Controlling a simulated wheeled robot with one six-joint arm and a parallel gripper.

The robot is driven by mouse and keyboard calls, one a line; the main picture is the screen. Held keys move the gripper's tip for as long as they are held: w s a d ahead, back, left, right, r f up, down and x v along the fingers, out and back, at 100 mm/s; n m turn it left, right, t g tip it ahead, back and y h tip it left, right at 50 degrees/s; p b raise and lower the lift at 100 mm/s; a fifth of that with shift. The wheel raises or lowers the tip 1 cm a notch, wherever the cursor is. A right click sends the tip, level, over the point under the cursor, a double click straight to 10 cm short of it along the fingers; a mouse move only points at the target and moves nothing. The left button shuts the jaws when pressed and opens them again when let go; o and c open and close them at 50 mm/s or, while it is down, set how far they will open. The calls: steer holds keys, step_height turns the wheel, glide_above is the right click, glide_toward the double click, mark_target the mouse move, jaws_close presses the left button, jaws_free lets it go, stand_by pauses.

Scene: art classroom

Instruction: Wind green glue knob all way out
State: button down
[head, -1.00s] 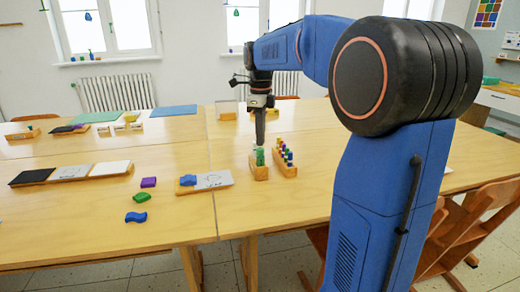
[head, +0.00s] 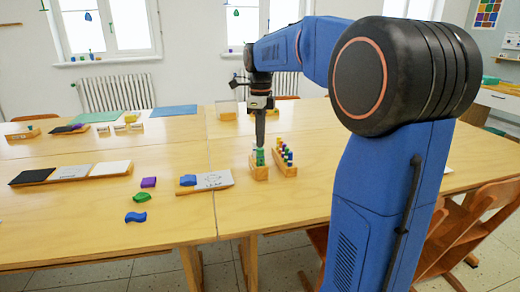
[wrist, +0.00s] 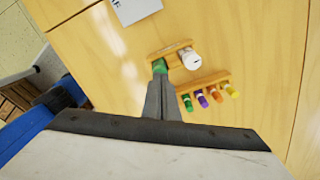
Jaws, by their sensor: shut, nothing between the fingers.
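A green glue knob (wrist: 159,67) shows at the left end of a small wooden holder (wrist: 173,59) in the wrist view. A white glue stick (wrist: 191,59) stands beside it at the right end. In the head view the green piece (head: 259,157) sits on the near holder (head: 259,173), just under my gripper. My gripper (head: 260,146) points down with its fingers together and nothing held. In the wrist view its fingertips (wrist: 162,82) overlap the near edge of the green knob; I cannot tell whether they touch it.
A second wooden holder (head: 286,168) with several coloured pieces stands close on the right. A board with a card (head: 214,181), a blue piece (head: 136,217) and a green piece (head: 140,197) lie to the left. Bare tabletop (head: 240,208) lies in front.

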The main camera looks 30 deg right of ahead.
steer(key=shift+f, duration=0.45)
stand_by(0.3)
steer(key=shift+r, duration=0.5)
stand_by(0.3)
steer(key=c, duration=0.8)
jaws_free()
steer(key=shift+o, duration=0.2)
